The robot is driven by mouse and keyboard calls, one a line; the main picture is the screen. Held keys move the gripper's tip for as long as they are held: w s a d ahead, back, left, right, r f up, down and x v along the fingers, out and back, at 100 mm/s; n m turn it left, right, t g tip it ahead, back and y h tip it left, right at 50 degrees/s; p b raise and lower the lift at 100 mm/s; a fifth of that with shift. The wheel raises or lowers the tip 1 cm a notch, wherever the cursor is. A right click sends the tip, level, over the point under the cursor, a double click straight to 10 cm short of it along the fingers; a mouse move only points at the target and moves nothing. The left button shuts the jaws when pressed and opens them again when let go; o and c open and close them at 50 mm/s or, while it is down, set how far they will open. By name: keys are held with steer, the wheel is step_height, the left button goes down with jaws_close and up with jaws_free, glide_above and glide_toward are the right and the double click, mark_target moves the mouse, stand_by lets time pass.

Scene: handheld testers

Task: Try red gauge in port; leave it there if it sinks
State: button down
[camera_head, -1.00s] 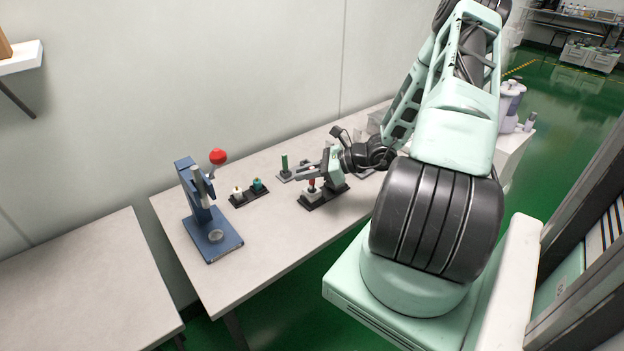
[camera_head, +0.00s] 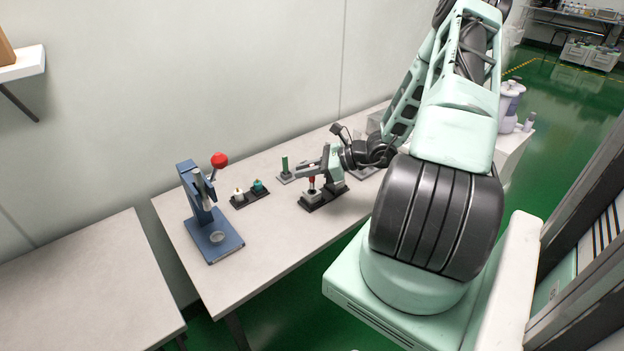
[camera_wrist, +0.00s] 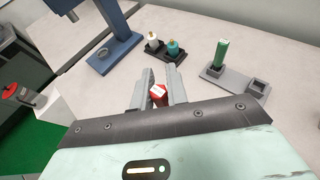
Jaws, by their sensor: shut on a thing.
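The red gauge (camera_head: 312,184) is upright between the fingers of my gripper (camera_head: 310,172), above a grey block (camera_head: 313,197) on a dark base (camera_head: 331,196). I cannot tell whether its lower end is inside the block's port. In the wrist view, my gripper (camera_wrist: 158,88) is shut on the red gauge (camera_wrist: 158,95), whose top shows between the fingers. The block is hidden there. A green gauge (camera_wrist: 221,53) stands in a grey two-socket holder (camera_wrist: 236,79); the holder's other socket is empty.
A blue press (camera_head: 205,222) with a red knob stands at the left of the table. A dark tray (camera_head: 250,198) with a white piece and a teal piece lies between the press and my gripper. The table's front is clear.

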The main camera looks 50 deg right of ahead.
steer(key=shift+r+p, duration=1.7)
steer(key=shift+r, duration=0.55)
